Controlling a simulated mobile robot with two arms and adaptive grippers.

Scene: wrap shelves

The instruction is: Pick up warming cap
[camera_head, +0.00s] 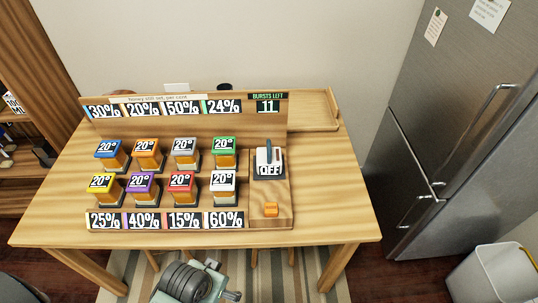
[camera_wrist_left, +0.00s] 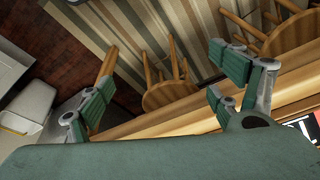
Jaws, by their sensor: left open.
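In the head view my arm is at the bottom, in front of the table and apart from the cap. My right gripper is not in view.
Several jars with coloured lids marked 20° (camera_head: 182,183) stand in two rows on the table (camera_head: 335,200). A sign board with percentages (camera_head: 190,123) stands behind them. A wooden tray (camera_head: 315,110) lies at the back right. A fridge (camera_head: 450,130) and a bin (camera_head: 490,275) stand right.

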